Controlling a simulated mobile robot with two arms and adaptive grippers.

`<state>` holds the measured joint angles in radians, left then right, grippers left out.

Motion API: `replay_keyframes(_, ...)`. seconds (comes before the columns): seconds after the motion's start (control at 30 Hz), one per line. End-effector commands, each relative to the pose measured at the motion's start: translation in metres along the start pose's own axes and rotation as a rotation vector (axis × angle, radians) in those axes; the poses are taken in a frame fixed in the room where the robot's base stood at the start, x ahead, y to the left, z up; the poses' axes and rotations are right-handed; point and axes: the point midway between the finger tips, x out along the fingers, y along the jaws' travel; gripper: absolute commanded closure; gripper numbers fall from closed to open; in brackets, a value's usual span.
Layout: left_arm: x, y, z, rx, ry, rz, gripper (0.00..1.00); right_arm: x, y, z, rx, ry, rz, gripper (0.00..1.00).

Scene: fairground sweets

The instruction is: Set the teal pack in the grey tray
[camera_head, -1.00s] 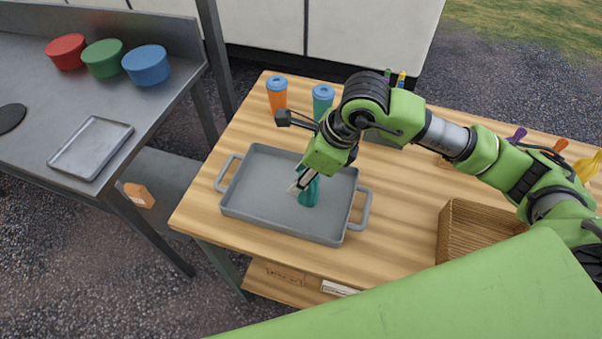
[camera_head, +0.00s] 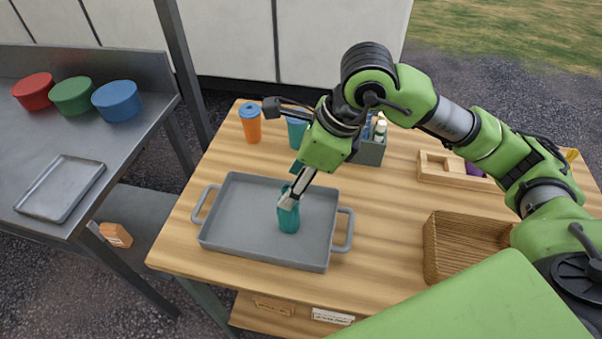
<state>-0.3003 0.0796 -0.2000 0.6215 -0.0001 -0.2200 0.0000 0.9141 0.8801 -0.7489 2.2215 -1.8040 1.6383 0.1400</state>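The teal pack (camera_head: 289,220) stands upright on the floor of the grey tray (camera_head: 225,231), right of the tray's middle. The tray lies on the wooden table. My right gripper (camera_head: 289,201) comes down from above, with a pale fingertip in front of the pack's upper part. Only one finger shows clearly, so I cannot tell whether it grips the pack or only overlaps it. My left gripper is out of view.
An orange cup (camera_head: 251,128) and a teal cup (camera_head: 296,131) stand behind the tray. A grey caddy (camera_head: 371,152), a wooden divided box (camera_head: 435,168) and a wicker basket (camera_head: 433,245) are to the right. A metal counter with bowls (camera_head: 116,101) stands left.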

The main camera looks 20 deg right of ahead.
Motion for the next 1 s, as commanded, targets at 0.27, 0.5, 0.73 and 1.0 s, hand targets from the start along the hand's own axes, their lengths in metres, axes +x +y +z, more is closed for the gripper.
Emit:
replay_keyframes(0.27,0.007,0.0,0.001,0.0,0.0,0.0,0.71,-0.035,-0.001,0.0,0.001,0.0,-0.002,0.51)
replay_keyframes(0.5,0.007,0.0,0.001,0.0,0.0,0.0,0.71,-0.039,0.0,0.0,0.0,0.001,0.001,0.51)
replay_keyframes(0.73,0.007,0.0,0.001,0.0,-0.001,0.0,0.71,-0.039,0.0,0.0,0.0,0.001,0.001,0.51)
replay_keyframes(1.0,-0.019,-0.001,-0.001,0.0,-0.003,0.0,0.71,-0.063,0.0,0.01,0.0,0.0,0.0,0.51)
